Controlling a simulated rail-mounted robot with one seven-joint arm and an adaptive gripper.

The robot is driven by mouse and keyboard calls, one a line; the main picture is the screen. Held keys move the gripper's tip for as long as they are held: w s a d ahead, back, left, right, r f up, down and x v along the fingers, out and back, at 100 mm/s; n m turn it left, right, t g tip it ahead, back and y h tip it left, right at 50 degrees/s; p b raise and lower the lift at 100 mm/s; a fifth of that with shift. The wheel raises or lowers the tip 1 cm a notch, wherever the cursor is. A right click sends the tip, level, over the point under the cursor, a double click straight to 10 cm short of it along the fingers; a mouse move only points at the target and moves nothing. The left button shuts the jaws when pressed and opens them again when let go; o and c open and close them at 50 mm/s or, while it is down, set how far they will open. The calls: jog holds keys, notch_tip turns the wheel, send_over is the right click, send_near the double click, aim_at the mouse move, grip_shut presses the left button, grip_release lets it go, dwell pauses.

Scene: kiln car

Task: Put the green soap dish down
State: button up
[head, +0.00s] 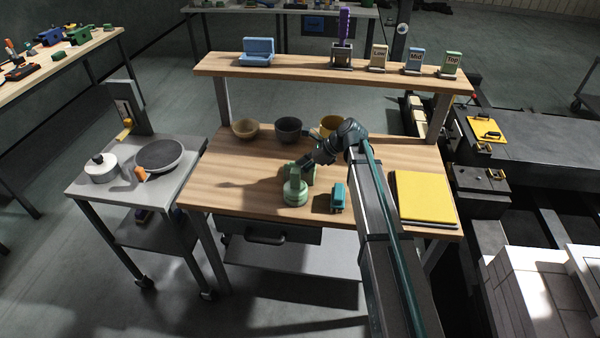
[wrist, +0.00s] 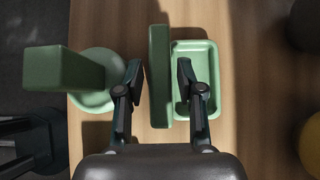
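The green soap dish (wrist: 211,60) lies in the wrist view as a shallow open tray. Its upright lid or back wall (wrist: 159,100) stands along its left side. My gripper (wrist: 158,82) has one finger on each side of that wall, the right finger over the tray, with a narrow gap showing on both sides. The dish appears to rest on the wooden bench. In the head view my gripper (head: 307,164) is low over the bench, and the dish (head: 311,174) is partly hidden behind another green object.
That green object (head: 296,193), round-based with a tall block, stands close left of the dish; it also shows in the wrist view (wrist: 65,75). A teal item (head: 338,198) and yellow board (head: 424,197) lie to the right. Bowls (head: 288,128) stand behind. The bench's left side is clear.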

grip_shut()
jog(key=shift+r, duration=0.15)
